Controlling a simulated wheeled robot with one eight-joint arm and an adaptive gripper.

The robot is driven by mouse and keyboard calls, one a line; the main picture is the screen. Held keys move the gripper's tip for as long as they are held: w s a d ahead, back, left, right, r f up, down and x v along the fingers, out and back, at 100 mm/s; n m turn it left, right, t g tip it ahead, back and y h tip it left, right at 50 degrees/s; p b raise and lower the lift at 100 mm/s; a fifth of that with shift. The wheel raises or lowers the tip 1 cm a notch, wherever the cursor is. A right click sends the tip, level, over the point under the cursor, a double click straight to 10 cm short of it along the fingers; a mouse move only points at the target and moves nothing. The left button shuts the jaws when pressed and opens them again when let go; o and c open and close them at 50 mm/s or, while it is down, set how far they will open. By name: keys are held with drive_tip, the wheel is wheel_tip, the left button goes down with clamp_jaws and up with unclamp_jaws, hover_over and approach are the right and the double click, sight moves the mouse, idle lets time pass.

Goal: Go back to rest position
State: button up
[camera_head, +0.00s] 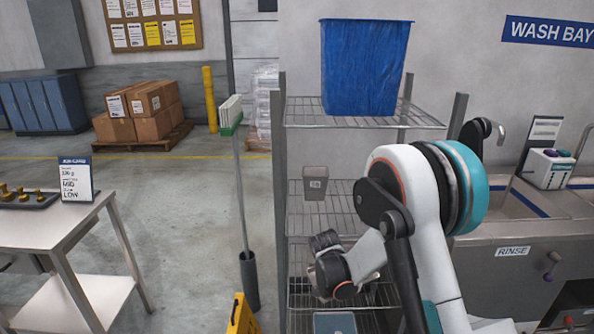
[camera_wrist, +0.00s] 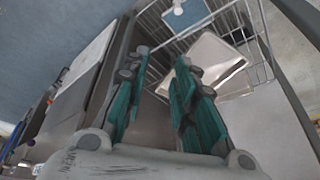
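My gripper (camera_wrist: 163,62) shows in the wrist view with its two teal-padded fingers spread apart and nothing between them. My white and teal arm is folded in front of the wire rack (camera_head: 281,200) in the head view, its wrist end low by the lower shelves. The fingers cannot be made out in the head view. In the wrist view, a wire shelf (camera_wrist: 263,50) and a pale tray (camera_wrist: 213,55) lie beyond the fingertips. I cannot tell how far they are from the fingers.
The rack holds a blue bin (camera_head: 364,68) on top, a small grey container (camera_head: 315,183) midway and a blue-grey item (camera_head: 335,323) low down. A steel sink counter (camera_head: 520,235) stands right, a table (camera_head: 55,222) left.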

drive_tip(key=s+d+r+n+t+y, duration=0.15)
drive_tip(key=s+r, duration=0.25)
drive_tip(key=r, duration=0.4)
drive_tip(key=s+d+r+n, duration=0.2)
drive_tip(key=s+r, duration=0.2)
drive_tip(key=r, duration=0.3)
drive_tip(key=s+d+r+n, duration=0.1)
drive_tip(key=s+r, duration=0.3)
drive_tip(key=r, duration=0.4)
drive_tip(key=s+d+r+n+t, duration=0.1)
drive_tip(key=s+r+n, duration=0.1)
drive_tip(key=s, duration=0.7)
drive_tip(key=s+d+r+n+t+y, duration=0.1)
drive_tip(key=s+r+n, duration=0.2)
drive_tip(key=s, duration=0.7)
drive_tip(key=shift+s+d+r, duration=0.25)
drive_tip(key=shift+s+r, duration=0.05)
drive_tip(key=shift+r, duration=0.15)
drive_tip(key=shift+n, duration=0.25)
